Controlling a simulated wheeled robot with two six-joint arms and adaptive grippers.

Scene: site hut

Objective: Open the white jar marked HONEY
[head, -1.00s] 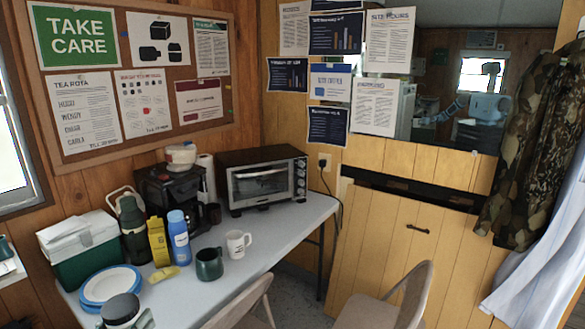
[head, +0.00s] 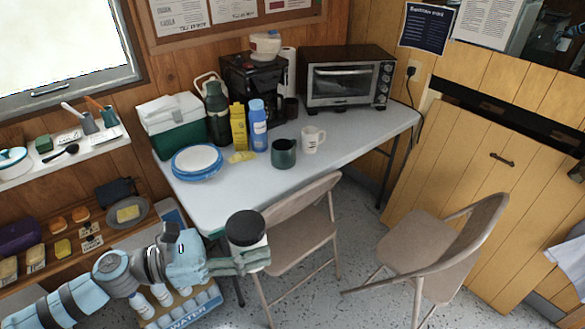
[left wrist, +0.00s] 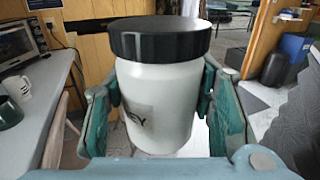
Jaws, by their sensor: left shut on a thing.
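My left gripper (head: 240,262) is shut around a white jar (head: 250,249) with a black lid (head: 246,226). It holds the jar upright in the air, in front of the table's near corner. In the left wrist view the white jar (left wrist: 158,105) sits between the two finger pads, and dark letters ending in "EY" show on its side. The wide ribbed lid (left wrist: 160,38) sits level on top of the jar, above the fingers. My right gripper is not in view.
A grey table (head: 315,171) holds a green mug (head: 284,153), white mug (head: 312,139), plates (head: 197,163), bottles, cooler (head: 172,124) and toaster oven (head: 346,78). Folding chairs (head: 302,232) stand close right of the jar. Wall shelves with food are left. Floor between the chairs is clear.

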